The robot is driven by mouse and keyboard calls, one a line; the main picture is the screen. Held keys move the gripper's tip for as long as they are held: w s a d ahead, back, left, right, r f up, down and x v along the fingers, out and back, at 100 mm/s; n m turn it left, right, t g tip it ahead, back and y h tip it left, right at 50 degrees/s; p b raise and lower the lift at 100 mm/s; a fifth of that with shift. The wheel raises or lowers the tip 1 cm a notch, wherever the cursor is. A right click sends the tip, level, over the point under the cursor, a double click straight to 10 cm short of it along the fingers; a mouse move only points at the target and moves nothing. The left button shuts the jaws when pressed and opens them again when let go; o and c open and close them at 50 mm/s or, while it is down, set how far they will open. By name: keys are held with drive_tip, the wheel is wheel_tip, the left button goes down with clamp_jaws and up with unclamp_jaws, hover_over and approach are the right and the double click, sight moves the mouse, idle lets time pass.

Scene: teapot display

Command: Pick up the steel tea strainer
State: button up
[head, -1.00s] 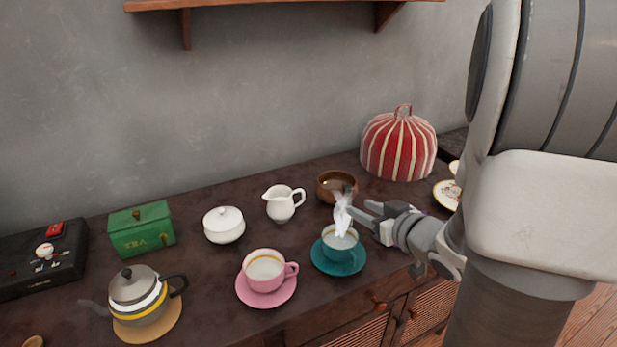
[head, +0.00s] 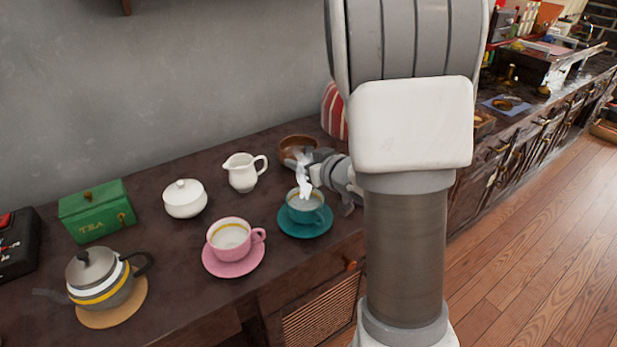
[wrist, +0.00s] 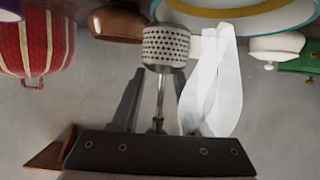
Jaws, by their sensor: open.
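The steel tea strainer (wrist: 166,45) shows in the wrist view as a perforated metal cup with a thin stem. Its stem lies in line with the gap between my fingers. In the head view I cannot make the strainer out. My gripper (wrist: 157,82) is open. In the head view my gripper (head: 302,158) is just behind the steaming teal cup (head: 305,212) and close to the wooden bowl (head: 297,143). I cannot tell whether either finger touches the strainer.
White steam (wrist: 215,85) rises beside my fingers. A pink cup (head: 229,238) on its saucer, a white creamer (head: 242,174), a sugar bowl (head: 184,199), a green tea box (head: 95,212) and a teapot (head: 97,277) stand to the left. The striped cosy (wrist: 38,45) is behind the bowl.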

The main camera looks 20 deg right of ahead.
clamp_jaws()
drive_tip(key=shift+r, duration=0.15)
